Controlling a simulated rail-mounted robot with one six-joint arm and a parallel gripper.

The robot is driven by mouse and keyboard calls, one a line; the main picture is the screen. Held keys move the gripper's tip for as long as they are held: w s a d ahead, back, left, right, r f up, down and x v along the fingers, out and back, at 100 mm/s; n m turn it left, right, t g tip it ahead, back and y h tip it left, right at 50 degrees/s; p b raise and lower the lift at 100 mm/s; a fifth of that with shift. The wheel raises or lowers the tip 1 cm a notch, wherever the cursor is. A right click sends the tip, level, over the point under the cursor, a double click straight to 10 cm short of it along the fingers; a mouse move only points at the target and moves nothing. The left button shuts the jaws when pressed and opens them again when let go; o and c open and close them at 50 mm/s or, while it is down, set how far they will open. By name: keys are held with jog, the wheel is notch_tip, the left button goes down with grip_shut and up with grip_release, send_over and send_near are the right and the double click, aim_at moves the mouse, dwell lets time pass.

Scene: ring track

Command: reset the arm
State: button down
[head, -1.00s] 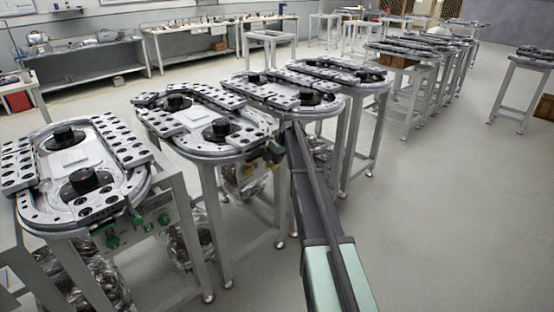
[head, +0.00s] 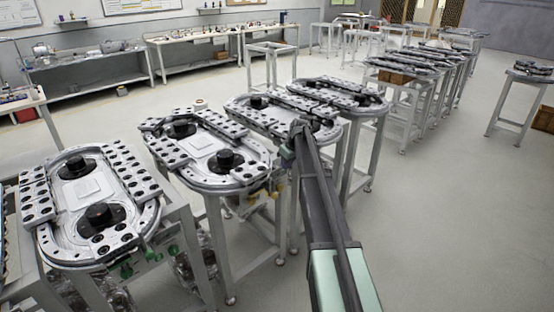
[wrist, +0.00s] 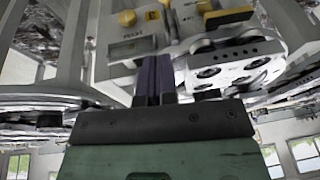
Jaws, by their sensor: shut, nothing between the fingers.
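My arm reaches forward from the bottom of the head view to the near end of a ring-track table. Its far end is beside the row of tables, and my gripper cannot be made out there. In the wrist view my gripper (wrist: 155,80) shows as two dark purple fingers pressed together, with nothing between them. The fingers overlap in view with a grey control panel (wrist: 125,50) with yellow knobs. I cannot tell whether they touch it.
Ring-track tables stand in a row: one at the near left (head: 45,235), a second (head: 215,183) and others beyond. A white ring-track plate with round holes (wrist: 235,65) is close to the fingers in the wrist view. Open floor (head: 440,220) lies to the right.

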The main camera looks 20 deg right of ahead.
jog(key=shift+f, duration=0.1)
jog(key=s+a+m+g, duration=0.1)
jog(key=s+a, duration=0.8)
jog(key=s, duration=0.3)
jog(key=s+a+m+g+h, duration=0.1)
jog(key=s+a, duration=0.8)
jog(key=s, duration=0.4)
jog(key=s+a+m+g+h, duration=0.1)
jog(key=s+a, duration=0.9)
jog(key=s, duration=0.3)
jog(key=shift+f+m, duration=0.4)
